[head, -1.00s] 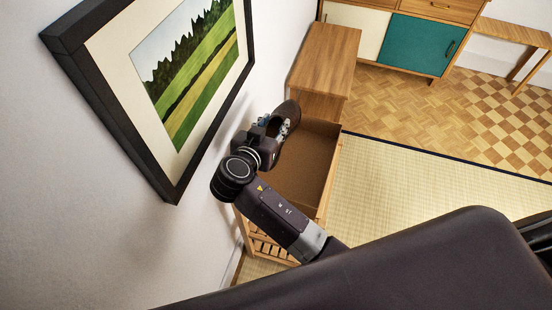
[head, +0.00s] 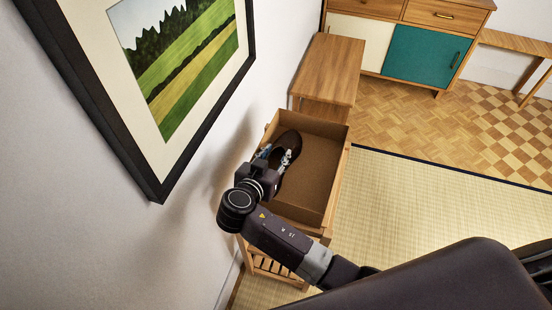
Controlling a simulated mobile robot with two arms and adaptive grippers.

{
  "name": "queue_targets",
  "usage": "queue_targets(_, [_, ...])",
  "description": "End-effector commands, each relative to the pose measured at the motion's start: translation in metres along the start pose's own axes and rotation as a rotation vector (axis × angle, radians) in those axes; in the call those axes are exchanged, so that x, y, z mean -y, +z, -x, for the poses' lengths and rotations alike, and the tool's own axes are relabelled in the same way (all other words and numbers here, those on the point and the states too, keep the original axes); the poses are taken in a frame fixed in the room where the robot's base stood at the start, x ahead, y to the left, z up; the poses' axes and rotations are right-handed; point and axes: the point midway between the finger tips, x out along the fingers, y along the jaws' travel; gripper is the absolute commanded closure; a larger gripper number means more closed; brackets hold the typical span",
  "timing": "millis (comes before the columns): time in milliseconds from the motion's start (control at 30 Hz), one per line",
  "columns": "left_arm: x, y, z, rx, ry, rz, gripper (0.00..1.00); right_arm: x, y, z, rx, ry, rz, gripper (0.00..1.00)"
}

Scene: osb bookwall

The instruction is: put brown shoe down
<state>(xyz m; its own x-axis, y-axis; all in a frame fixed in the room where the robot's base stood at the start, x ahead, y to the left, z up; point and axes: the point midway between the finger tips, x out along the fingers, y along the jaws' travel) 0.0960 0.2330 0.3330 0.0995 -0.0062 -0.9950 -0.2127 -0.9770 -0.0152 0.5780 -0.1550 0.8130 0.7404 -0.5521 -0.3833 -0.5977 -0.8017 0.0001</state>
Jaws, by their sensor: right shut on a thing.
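The brown shoe (head: 288,142) is dark brown and lies lengthwise inside the open wooden box-like compartment (head: 323,172), near its left wall. My right gripper (head: 276,158) is shut on the shoe, and its fingers show at the shoe's opening. The wrist hides the shoe's nearer part. I cannot tell whether the sole touches the compartment's floor. My left gripper is not in view.
A framed landscape picture (head: 175,60) hangs on the wall close to the left of my right arm. A wooden top (head: 328,68) stands behind the compartment. The compartment's right side is empty. A cabinet with a teal door (head: 421,54) stands at the back.

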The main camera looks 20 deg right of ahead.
Motion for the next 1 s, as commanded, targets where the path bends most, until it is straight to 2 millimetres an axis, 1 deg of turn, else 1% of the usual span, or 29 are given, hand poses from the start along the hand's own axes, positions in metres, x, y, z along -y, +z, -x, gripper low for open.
queue_targets(167, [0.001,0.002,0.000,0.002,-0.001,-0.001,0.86,0.001,-0.001,0.000,-0.001,-0.001,-0.001,1.00])
queue_targets(200, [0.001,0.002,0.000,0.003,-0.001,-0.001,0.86,0.000,0.001,0.000,0.002,0.000,0.000,0.66])
queue_targets(367, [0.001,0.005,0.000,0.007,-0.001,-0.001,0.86,0.000,0.001,0.000,0.002,0.000,0.000,0.49])
queue_targets(633, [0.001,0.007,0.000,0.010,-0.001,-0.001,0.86,0.000,0.000,0.000,0.002,-0.001,0.000,0.49])
queue_targets(733, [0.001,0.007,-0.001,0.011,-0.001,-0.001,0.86,0.001,0.001,0.006,0.003,-0.002,-0.001,0.49])
queue_targets(867, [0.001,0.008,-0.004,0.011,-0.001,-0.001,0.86,0.001,0.003,0.025,0.005,-0.003,-0.003,0.49])
queue_targets(1000, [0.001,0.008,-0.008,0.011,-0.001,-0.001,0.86,0.001,0.003,0.056,0.005,-0.004,-0.004,0.49])
